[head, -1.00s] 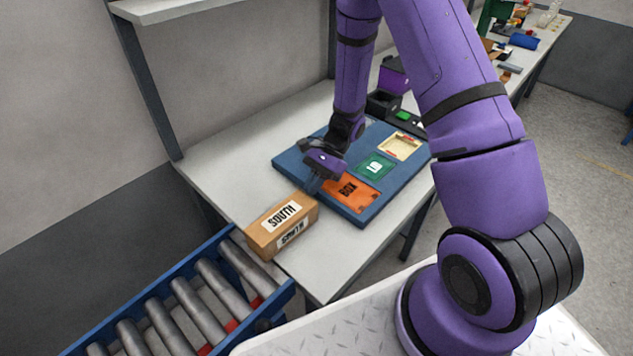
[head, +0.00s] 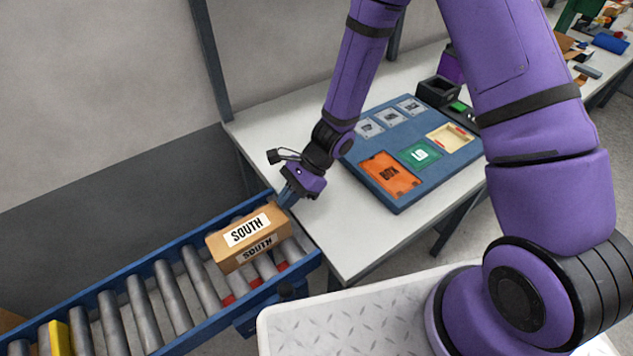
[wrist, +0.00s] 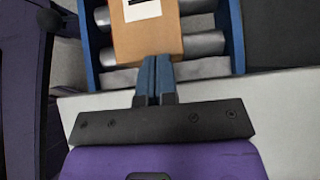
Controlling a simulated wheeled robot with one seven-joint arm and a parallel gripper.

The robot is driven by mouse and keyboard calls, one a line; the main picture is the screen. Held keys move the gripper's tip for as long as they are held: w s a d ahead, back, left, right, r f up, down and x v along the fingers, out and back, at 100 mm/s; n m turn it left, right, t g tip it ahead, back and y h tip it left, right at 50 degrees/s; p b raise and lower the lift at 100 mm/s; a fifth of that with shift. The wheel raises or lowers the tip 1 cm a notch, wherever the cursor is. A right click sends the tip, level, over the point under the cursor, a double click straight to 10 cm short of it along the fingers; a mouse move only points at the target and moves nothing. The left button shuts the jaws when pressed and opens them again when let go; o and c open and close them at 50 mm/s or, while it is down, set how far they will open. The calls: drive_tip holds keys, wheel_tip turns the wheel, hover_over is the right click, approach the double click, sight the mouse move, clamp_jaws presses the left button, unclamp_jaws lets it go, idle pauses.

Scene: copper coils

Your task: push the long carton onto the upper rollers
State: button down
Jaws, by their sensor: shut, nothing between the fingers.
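The long carton (head: 247,239) is brown with white SOUTH labels. In the head view it lies on the upper rollers (head: 205,279) of the blue-railed conveyor, just off the table's left edge. My gripper (head: 286,197) is at the carton's right end, its blue fingers shut with nothing between them. In the wrist view the closed fingertips (wrist: 155,60) meet the near end of the carton (wrist: 147,38), or nearly so; I cannot tell whether they touch. Rollers show on both sides of the carton there.
The grey table (head: 345,237) holds a blue board (head: 402,203) with an orange BOX panel and a green panel. A yellow block (head: 59,338) sits at the conveyor's lower left. Several rollers between it and the carton are bare. A white tread-plate surface (head: 350,318) is in front.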

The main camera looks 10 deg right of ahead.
sight(270, 212)
drive_tip(key=a, duration=0.1)
drive_tip(key=s+a, duration=0.1)
drive_tip(key=a, duration=0.1)
drive_tip(key=shift+s+a, duration=0.15)
drive_tip(key=shift+s, duration=0.05)
